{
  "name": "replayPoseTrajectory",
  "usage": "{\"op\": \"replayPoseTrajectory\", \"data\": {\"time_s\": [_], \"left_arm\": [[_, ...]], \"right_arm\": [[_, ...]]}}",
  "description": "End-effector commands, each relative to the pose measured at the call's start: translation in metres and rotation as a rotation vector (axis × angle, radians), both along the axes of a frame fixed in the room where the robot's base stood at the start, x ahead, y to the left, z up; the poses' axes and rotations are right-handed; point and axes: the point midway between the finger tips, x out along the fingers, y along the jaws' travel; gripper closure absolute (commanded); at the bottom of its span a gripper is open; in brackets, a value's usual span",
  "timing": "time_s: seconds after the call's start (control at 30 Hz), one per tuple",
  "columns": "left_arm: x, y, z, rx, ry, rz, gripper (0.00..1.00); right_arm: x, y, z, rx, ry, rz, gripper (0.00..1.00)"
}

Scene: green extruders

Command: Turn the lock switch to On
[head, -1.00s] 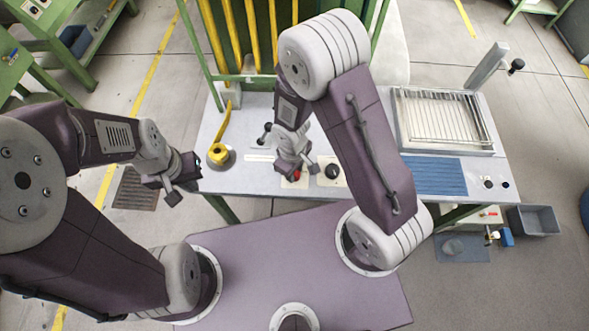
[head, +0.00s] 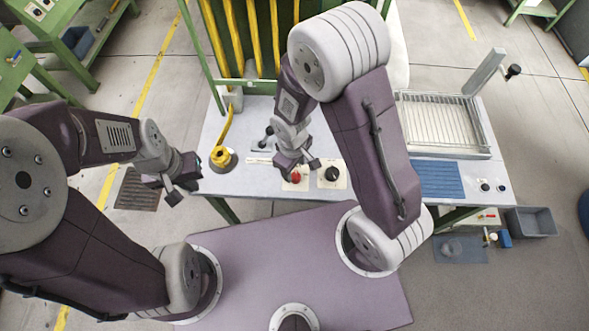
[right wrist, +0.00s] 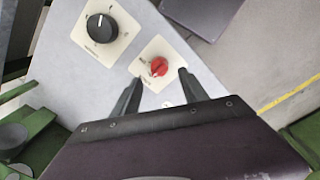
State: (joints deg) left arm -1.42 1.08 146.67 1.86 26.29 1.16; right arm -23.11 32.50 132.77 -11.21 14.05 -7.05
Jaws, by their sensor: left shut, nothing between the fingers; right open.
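A red rotary switch (head: 296,175) sits on a cream plate at the table's front edge; its label is too small to read. It also shows in the right wrist view (right wrist: 159,67), just beyond and between the fingertips. A larger black rotary knob (head: 332,173) on its own cream plate sits to its right, and shows at upper left in the right wrist view (right wrist: 101,28). I cannot read which is the lock switch. My right gripper (head: 298,167) is open above the red switch, apparently apart from it. My left gripper (head: 183,188) is shut and empty, left of the table.
A yellow-handled part (head: 222,156) stands on the table's left side. A wire rack tray (head: 445,125) and a blue ribbed mat (head: 440,178) lie on the right. Green framework with yellow bars (head: 255,40) rises at the back. A grey bin (head: 531,221) stands at lower right.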

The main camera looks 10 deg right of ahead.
Motion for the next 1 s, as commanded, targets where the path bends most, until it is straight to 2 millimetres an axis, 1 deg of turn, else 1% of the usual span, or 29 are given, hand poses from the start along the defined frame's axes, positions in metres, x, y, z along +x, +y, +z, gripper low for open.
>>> {"op": "replayPoseTrajectory", "data": {"time_s": [0.03, 0.1, 0.23, 0.33, 0.8, 0.87, 0.9, 0.97, 1.0], "left_arm": [[0.0, 0.0, 0.005, 0.0, 0.0, 0.0, 1.0], [0.0, 0.0, 0.007, 0.0, 0.0, 0.0, 1.0], [0.0, 0.0, 0.008, 0.0, 0.0, 0.0, 1.0], [0.0, 0.0, 0.008, 0.0, 0.0, 0.0, 1.0], [0.0, 0.0, 0.008, 0.0, 0.0, 0.0, 1.0], [0.0, 0.0, 0.008, 0.0, 0.0, 0.0, 1.0], [0.0, 0.0, 0.008, 0.0, 0.0, 0.0, 1.0], [0.0, 0.0, 0.008, 0.0, 0.0, 0.0, 1.0], [0.0, 0.0, 0.008, 0.0, 0.0, 0.0, 1.0]], "right_arm": [[0.001, 0.001, 0.014, 0.002, -0.005, 0.001, 0.48], [0.0, 0.002, 0.026, 0.002, -0.004, 0.001, 0.48], [-0.001, 0.002, 0.039, 0.001, -0.002, 0.001, 0.48], [-0.001, 0.002, 0.042, 0.001, -0.001, 0.002, 0.48], [-0.001, 0.002, 0.042, 0.0, 0.0, 0.001, 0.48], [0.003, -0.004, 0.044, 0.004, -0.009, -0.024, 0.48], [0.012, -0.012, 0.052, 0.013, -0.035, -0.059, 0.48], [0.023, -0.033, 0.073, 0.033, -0.088, -0.15, 0.48], [0.024, -0.051, 0.086, 0.045, -0.116, -0.228, 0.48]]}}
